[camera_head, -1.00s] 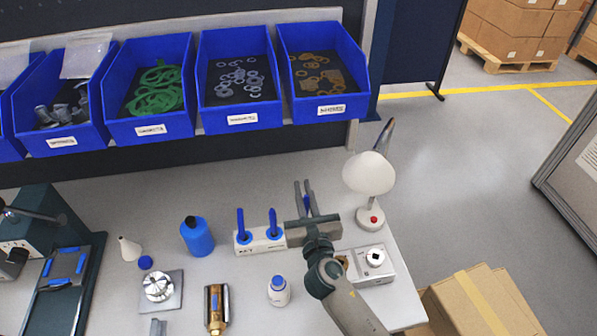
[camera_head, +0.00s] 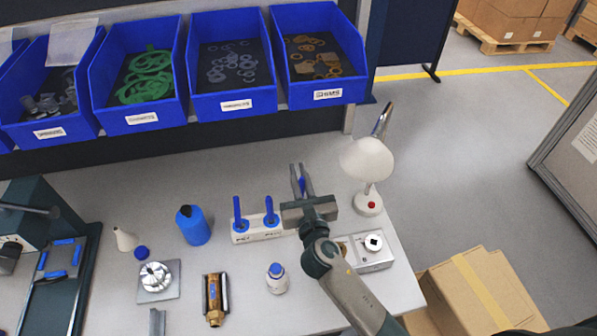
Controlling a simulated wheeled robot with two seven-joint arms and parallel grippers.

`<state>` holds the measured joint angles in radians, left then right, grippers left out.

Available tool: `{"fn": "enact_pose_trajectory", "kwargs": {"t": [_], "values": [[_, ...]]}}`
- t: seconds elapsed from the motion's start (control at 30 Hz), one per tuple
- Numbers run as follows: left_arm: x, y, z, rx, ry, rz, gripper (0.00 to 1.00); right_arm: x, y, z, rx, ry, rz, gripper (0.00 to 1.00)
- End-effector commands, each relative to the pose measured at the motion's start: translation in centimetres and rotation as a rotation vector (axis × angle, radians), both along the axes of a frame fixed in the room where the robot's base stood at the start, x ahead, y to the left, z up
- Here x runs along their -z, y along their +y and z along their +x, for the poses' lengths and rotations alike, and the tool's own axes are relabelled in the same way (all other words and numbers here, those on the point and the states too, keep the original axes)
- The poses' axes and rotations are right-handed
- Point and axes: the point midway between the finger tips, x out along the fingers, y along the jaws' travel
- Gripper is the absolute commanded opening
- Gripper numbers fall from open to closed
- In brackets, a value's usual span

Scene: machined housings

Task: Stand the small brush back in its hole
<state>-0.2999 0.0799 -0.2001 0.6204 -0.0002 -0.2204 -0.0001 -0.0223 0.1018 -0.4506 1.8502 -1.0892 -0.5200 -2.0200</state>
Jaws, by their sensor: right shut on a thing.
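A white holder block (camera_head: 243,238) stands near the middle of the bench, with two blue-handled tools (camera_head: 238,215) (camera_head: 270,213) upright in its left and middle parts. My right gripper (camera_head: 302,172) is over the right end of the block, its fingers pointing away from me. It is shut on the small brush (camera_head: 302,186), of which only a bit of blue shows between the fingers. The gripper body hides the block's right end, the hole there and the brush's lower part. I cannot tell whether the brush touches the block. My left gripper is not in view.
A white lamp (camera_head: 367,160) stands close to the right of my gripper, and a grey box with a dial (camera_head: 372,252) lies beside my forearm. A blue bottle (camera_head: 194,228), a small white bottle (camera_head: 277,280) and a brass part (camera_head: 213,300) stand nearby. Blue bins (camera_head: 236,104) line the back.

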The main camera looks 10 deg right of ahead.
Motion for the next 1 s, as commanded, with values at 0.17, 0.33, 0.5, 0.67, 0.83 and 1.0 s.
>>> {"fn": "enact_pose_trajectory", "kwargs": {"t": [0.17, 0.33, 0.5, 0.67, 0.83, 1.0], "values": [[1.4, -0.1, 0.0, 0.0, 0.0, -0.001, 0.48, 1.8, 0.0, 0.0, 0.0, 0.0, 0.0, 0.0], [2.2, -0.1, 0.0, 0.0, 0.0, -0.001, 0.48, 2.9, 0.0, 0.0, 0.0, 0.0, 0.0, 0.0], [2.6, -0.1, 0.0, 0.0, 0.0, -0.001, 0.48, 3.4, 0.0, 0.0, 0.0, 0.0, 0.0, 0.0], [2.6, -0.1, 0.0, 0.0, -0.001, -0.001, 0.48, 3.4, 0.0, 0.0, 0.0, 0.0, 0.0, 0.0], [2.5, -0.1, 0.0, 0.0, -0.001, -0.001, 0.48, 3.4, 0.0, 0.0, 0.0, 0.0, 0.0, 0.0], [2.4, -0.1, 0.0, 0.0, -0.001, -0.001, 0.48, 3.4, 0.0, 0.0, 0.0, 0.0, 0.0, 0.0]]}}
